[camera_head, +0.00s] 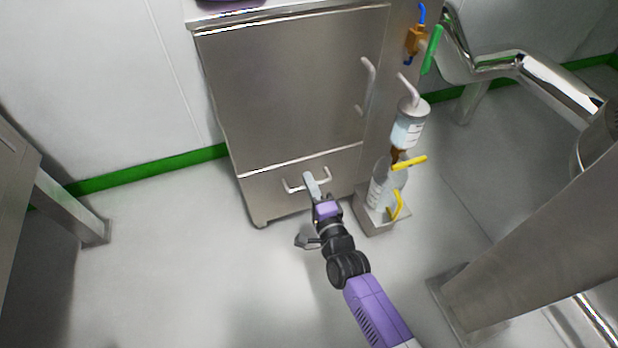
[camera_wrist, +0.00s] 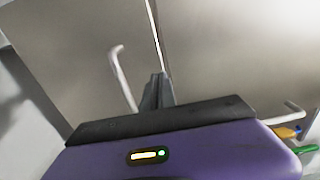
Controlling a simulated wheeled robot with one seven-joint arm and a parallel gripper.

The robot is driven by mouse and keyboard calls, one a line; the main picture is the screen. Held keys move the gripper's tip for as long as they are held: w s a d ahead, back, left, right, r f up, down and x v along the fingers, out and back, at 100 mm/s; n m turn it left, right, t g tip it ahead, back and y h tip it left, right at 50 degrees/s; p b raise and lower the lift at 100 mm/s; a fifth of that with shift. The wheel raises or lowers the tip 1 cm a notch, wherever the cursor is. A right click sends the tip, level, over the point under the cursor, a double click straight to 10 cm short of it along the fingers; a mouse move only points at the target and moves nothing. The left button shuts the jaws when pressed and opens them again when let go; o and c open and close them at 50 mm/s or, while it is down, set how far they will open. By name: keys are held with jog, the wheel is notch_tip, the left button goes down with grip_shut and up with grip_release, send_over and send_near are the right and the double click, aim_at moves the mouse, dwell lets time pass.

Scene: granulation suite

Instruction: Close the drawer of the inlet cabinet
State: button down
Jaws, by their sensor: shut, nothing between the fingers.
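The inlet cabinet (camera_head: 290,95) is a brushed-metal box with a tall door above and a low drawer (camera_head: 262,192) at its foot. The drawer front looks about level with the door above it. The drawer has a pale bar handle (camera_head: 292,187), which also shows in the wrist view (camera_wrist: 121,75). My gripper (camera_head: 311,182) is shut and empty, with its fingertips at the drawer front near the middle of the handle. In the wrist view the fingers (camera_wrist: 157,92) point at the metal front. I cannot tell whether they touch it.
A large metal leg (camera_head: 530,250) is at the right. A steel table leg (camera_head: 75,210) is at the left. The floor between is clear.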

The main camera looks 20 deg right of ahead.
jog(key=s+p, duration=0.2)
jog(key=s, duration=0.7)
jog(key=shift+s, duration=0.25)
jog(key=s+d+r+n+g, duration=0.1)
jog(key=s+r+n, duration=0.5)
jog(key=s, duration=0.5)
jog(key=s+d+r+n+g, duration=0.1)
jog(key=s+r+n, duration=0.45)
jog(key=s, duration=0.65)
jog(key=s+d+r+n+g, duration=0.1)
jog(key=s+r+n, duration=0.55)
jog(key=s, duration=0.45)
notch_tip(320, 180, up, 33)
jog(key=p, duration=3.4)
jog(key=shift+a, duration=0.2)
